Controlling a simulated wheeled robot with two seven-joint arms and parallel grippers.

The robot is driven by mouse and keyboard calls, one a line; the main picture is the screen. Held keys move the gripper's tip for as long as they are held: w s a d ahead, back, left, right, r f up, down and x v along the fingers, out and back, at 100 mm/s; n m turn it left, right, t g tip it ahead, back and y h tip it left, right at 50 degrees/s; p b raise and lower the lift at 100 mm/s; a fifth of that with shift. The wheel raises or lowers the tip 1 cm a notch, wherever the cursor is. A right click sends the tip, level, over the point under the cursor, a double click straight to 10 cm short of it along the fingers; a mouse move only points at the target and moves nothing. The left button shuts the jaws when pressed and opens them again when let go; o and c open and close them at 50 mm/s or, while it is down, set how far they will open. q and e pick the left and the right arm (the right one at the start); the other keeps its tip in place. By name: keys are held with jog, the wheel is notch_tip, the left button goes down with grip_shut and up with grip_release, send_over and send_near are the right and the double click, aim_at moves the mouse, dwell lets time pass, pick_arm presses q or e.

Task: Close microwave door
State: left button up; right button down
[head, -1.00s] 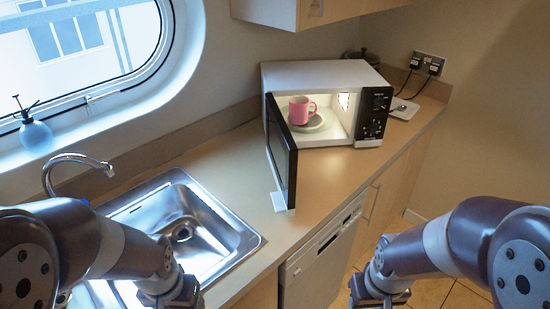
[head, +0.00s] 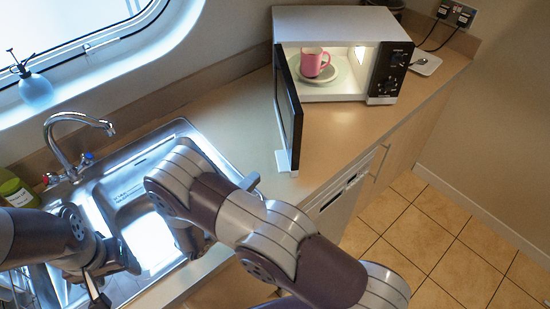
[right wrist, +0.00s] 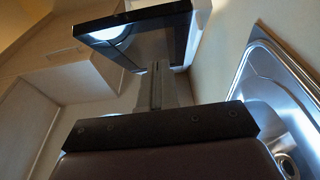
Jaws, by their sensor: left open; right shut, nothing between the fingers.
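The white microwave (head: 335,22) stands on the counter with its dark-fronted door (head: 288,105) swung wide open toward the front. A pink mug (head: 312,63) on a plate shows inside its lit cavity. In the right wrist view the dark door panel (right wrist: 150,35) is ahead of my right gripper (right wrist: 155,75), which is shut with nothing in it. In the head view my right forearm mostly hides that gripper; a grey tip (head: 250,182) shows left of the door's lower end. Contact with the door cannot be told. My left gripper (head: 98,295) is open over the sink, partly cut off.
The steel sink (head: 175,135) and tap (head: 62,125) are left of the door. A green bottle (head: 14,188) stands at the far left and a spray bottle (head: 33,88) on the sill. A small white dish (head: 425,64) lies right of the microwave.

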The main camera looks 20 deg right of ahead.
aim_at(291, 155)
jog(key=w+d+p, duration=0.1)
jog(key=d, duration=0.2)
jog(key=d+p, duration=0.1)
jog(key=d, duration=0.2)
jog(key=w+d+p, duration=0.1)
jog(key=d, duration=0.2)
jog(key=shift+w+r+p, duration=0.2)
jog(key=shift+w+p, duration=0.15)
jog(key=shift+p, duration=0.05)
jog(key=shift+s+d+f, duration=0.1)
jog(key=shift+d+f, duration=0.05)
jog(key=shift+d, duration=0.15)
jog(key=shift+d, duration=0.15)
